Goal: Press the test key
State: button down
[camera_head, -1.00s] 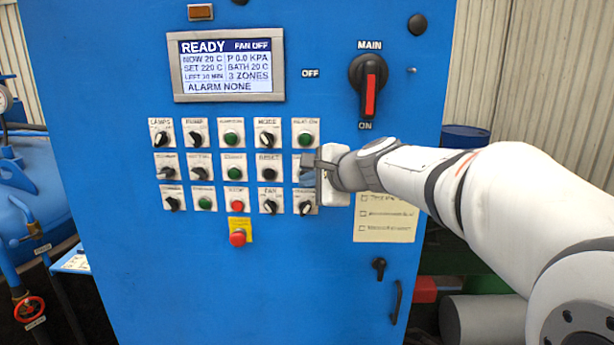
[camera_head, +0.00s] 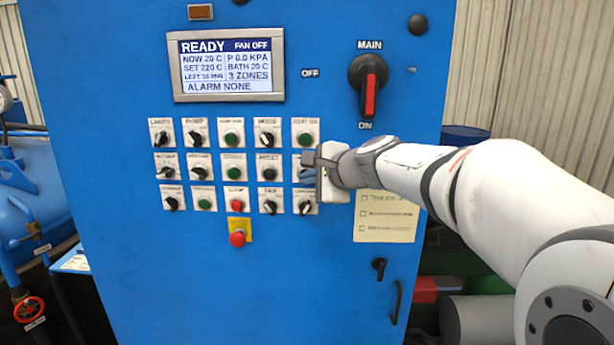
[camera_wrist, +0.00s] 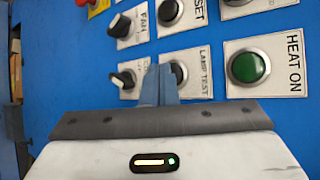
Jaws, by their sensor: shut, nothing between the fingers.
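The test key is a black round button labelled LAMP TEST (camera_wrist: 180,74) in the wrist view, on the blue panel. In the head view it is hidden behind my gripper (camera_head: 306,172). My gripper also shows in the wrist view (camera_wrist: 158,78), its fingers shut together with nothing between them. The fingertips point at the panel and overlap the left edge of the LAMP TEST button in that view. I cannot tell whether they touch it.
The green HEAT ON button (camera_wrist: 247,66) sits right of LAMP TEST in the wrist view. The black RESET button (camera_wrist: 170,11) and the FAN knob (camera_wrist: 121,26) are close by. A red button on a yellow plate (camera_head: 238,238) sits below. The screen (camera_head: 228,66) reads READY, ALARM NONE.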

jog(key=shift+w, duration=0.35)
jog(key=shift+s, duration=0.2)
dwell(0.4)
jog(key=shift+s, duration=0.6)
jog(key=shift+b, duration=0.3)
jog(key=s, duration=0.5)
jog(key=shift+a+b, duration=0.1)
jog(key=shift+b, duration=0.3)
